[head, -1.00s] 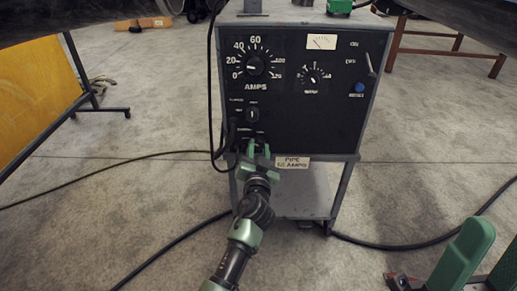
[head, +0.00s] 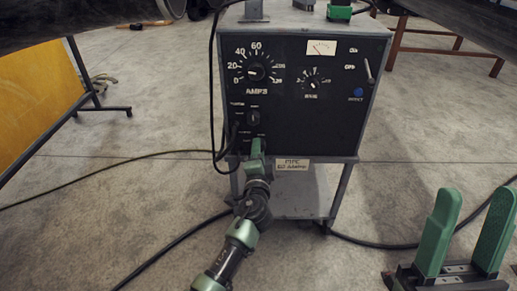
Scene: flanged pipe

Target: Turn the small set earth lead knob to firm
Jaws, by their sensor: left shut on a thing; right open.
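The welding set (head: 340,120) is a dark-faced box on a grey stand in the middle of the head view. My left gripper (head: 257,146) is at the bottom of its front panel, left of centre. It is shut on the small earth lead knob there, which the green fingers hide, so its setting cannot be read. Just above is another small knob (head: 253,117). My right gripper (head: 476,195) is at the lower right, open and empty, well apart from the set.
The large amps knob (head: 256,72) and an output knob (head: 315,84) are higher on the panel. A black cable (head: 213,100) hangs at the panel's left edge. Other cables lie on the concrete floor. A yellow panel (head: 40,95) stands at left.

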